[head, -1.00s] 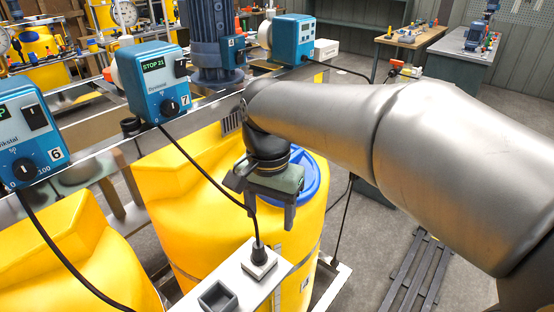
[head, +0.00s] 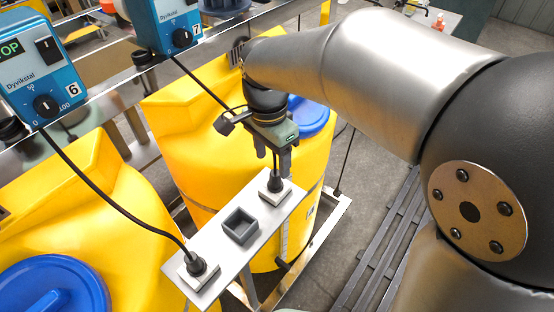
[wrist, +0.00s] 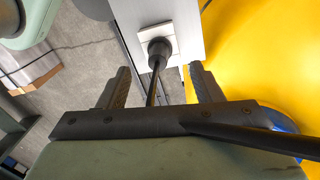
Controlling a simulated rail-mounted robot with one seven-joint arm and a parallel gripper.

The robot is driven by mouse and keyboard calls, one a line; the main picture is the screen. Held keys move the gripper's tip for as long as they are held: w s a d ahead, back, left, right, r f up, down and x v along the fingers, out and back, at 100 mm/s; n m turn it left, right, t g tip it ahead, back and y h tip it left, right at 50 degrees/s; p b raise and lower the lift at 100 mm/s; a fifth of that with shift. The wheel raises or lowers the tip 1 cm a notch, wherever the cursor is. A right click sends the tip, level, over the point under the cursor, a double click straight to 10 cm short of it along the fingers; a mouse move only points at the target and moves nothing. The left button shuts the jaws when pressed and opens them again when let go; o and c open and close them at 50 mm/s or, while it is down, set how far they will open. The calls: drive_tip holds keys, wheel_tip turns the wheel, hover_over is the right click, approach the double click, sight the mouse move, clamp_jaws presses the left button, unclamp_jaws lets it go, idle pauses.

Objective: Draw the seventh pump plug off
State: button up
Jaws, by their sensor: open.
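Pump 7 (head: 167,20) is a blue box at the top, and its black cable runs down to a black plug (head: 275,183). That plug sits upright in a white socket (head: 272,196) at the far end of a grey metal shelf (head: 205,250). My gripper (head: 279,160) hangs just above the plug with its fingers pointing down, open and empty. In the wrist view the plug (wrist: 158,48) shows ahead between the two fingers and beyond their tips, its cable passing between them. The cable's upper part crosses close to my gripper.
Pump 6 (head: 40,75) has its own plug (head: 196,264) in the near socket of the shelf. An empty grey square holder (head: 240,225) stands between the sockets. Yellow tanks (head: 180,120) with blue lids flank the shelf. The floor at right holds a dark slatted rack (head: 375,245).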

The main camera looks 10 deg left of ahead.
sight(273, 172)
drive_tip(key=f, duration=0.6)
drive_tip(key=shift+s+d+f, duration=0.2)
drive_tip(key=shift+f, duration=0.05)
drive_tip(key=c, duration=1.1)
drive_tip(key=shift+r, duration=0.1)
